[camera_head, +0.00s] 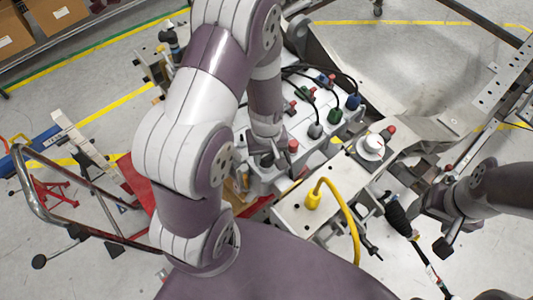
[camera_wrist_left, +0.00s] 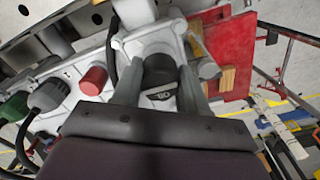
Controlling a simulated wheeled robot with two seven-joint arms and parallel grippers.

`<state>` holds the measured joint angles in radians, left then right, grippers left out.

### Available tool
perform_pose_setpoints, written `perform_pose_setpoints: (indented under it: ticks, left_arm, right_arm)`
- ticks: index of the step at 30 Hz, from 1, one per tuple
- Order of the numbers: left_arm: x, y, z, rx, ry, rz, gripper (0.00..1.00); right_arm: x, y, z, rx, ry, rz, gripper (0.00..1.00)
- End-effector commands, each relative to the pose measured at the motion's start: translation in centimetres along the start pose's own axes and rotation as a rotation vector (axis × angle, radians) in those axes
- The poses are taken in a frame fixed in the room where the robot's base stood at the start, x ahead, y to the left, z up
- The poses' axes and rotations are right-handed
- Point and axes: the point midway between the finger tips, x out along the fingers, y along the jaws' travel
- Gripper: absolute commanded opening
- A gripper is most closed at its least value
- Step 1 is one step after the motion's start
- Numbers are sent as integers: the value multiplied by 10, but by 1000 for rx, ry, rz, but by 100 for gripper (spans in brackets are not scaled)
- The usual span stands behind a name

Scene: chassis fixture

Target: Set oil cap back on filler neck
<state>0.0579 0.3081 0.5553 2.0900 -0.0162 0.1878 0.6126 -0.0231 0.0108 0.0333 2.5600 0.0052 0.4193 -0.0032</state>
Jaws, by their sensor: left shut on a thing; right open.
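The black oil cap (camera_wrist_left: 159,94), with part of its lettering showing, sits between the two fingers of my left gripper (camera_wrist_left: 158,88) in the left wrist view. The fingers are shut on it. In the head view my left gripper (camera_head: 272,158) is low over the near left part of the white engine block (camera_head: 305,127). The filler neck cannot be made out apart from the cap and fingers, so I cannot tell whether the cap touches it. My right gripper (camera_head: 432,226) is open and empty at the right, beside the chassis.
Red, green and blue connectors with black cables stand on the block, including a red one (camera_wrist_left: 94,80) near my left gripper. A white round cap (camera_head: 373,146) and a yellow hose (camera_head: 345,205) are to the right. A red panel (camera_wrist_left: 222,55) lies beyond the block.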

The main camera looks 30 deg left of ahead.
Motion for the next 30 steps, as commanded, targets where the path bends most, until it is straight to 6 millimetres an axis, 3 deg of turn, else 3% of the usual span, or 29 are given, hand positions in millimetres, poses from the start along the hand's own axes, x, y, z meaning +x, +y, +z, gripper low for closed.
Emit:
perform_pose_setpoints:
  ticks: [30]
  left_arm:
    - [17,0,0,0,-1,-1,0]
  right_arm:
    - [12,0,1,0,0,0,71]
